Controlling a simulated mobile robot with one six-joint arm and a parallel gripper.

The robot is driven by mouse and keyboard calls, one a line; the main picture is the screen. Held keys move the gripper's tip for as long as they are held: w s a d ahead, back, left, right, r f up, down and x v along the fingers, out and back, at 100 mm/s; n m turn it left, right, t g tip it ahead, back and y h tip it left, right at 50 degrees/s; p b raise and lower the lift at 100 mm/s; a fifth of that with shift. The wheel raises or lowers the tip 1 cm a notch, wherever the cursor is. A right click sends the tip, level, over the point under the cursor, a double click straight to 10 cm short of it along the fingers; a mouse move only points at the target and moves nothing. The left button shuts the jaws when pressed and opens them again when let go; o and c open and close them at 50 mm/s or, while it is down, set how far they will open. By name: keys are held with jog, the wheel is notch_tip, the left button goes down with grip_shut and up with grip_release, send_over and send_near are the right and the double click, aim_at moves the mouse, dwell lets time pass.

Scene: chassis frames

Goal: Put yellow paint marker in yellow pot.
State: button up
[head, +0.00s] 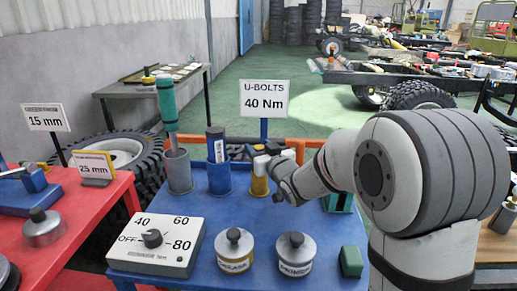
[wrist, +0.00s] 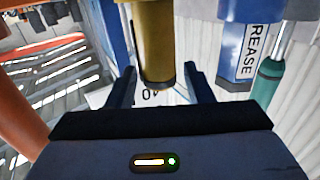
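The yellow pot (head: 259,186) stands on the blue table, right of the blue pot. My gripper (head: 268,156) is just above the yellow pot, partly hiding what is at its mouth. In the wrist view, which is upside down, a yellow cylinder with a dark end, seemingly the yellow paint marker (wrist: 157,45), stands between the fingers of my gripper (wrist: 158,80). A gap shows on each side of it, so the fingers are open around it. It looks upright in or at the yellow pot; how deep it sits is hidden.
The blue pot (head: 219,182) holds a labelled grease tube (head: 216,150). A grey pot (head: 179,176) holds a teal screwdriver (head: 168,110). A green pot (head: 343,203) is behind my arm. Two lidded tins, a dial box (head: 155,242) and a green block (head: 351,262) occupy the front.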

jog(key=shift+r+p, duration=0.25)
jog(key=shift+p, duration=0.05)
jog(key=v, duration=0.7)
jog(key=shift+s+d+f, duration=0.15)
jog(key=shift+s+f, duration=0.05)
